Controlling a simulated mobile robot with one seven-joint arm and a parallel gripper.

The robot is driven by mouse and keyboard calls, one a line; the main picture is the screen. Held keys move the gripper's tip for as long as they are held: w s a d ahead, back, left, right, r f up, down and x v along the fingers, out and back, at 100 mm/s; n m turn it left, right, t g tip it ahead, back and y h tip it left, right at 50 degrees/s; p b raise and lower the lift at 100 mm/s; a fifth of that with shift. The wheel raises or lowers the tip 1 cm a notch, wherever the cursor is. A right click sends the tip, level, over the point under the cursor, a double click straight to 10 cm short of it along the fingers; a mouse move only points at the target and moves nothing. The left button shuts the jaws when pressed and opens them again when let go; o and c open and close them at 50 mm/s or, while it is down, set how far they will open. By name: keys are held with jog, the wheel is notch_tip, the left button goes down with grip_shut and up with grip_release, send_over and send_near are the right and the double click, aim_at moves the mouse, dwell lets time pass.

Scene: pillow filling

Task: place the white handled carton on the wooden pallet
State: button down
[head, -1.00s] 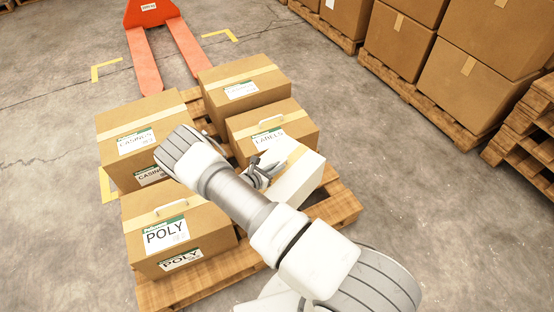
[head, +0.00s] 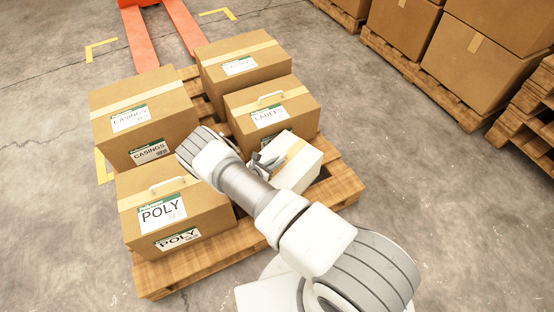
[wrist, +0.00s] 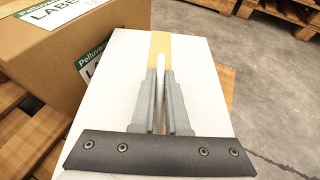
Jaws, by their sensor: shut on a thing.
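The white carton (head: 299,167) with a tan tape strip is at the front right of the wooden pallet (head: 342,187), partly behind my arm. In the wrist view the carton (wrist: 205,85) fills the middle, its top facing the camera. My gripper (wrist: 160,78) is shut on its pale handle, which stands between the two fingers. In the head view my gripper (head: 262,163) is partly covered by my own arm. The carton looks level, over or on the pallet's slats; its underside is hidden, so I cannot tell if it touches.
The LABELS box (head: 272,105) stands just behind the carton. The POLY box (head: 175,210), CASINGS box (head: 145,115) and another brown box (head: 240,70) share the pallet. A red pallet jack (head: 180,25) is behind. Stacked boxes (head: 490,55) stand at the right.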

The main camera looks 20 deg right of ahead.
jog(key=shift+w+r, duration=0.1)
jog(key=shift+r, duration=0.05)
jog(key=c, duration=1.4)
grip_release()
jog(key=shift+f, duration=0.2)
jog(key=o, duration=0.5)
jog(key=shift+r, duration=0.15)
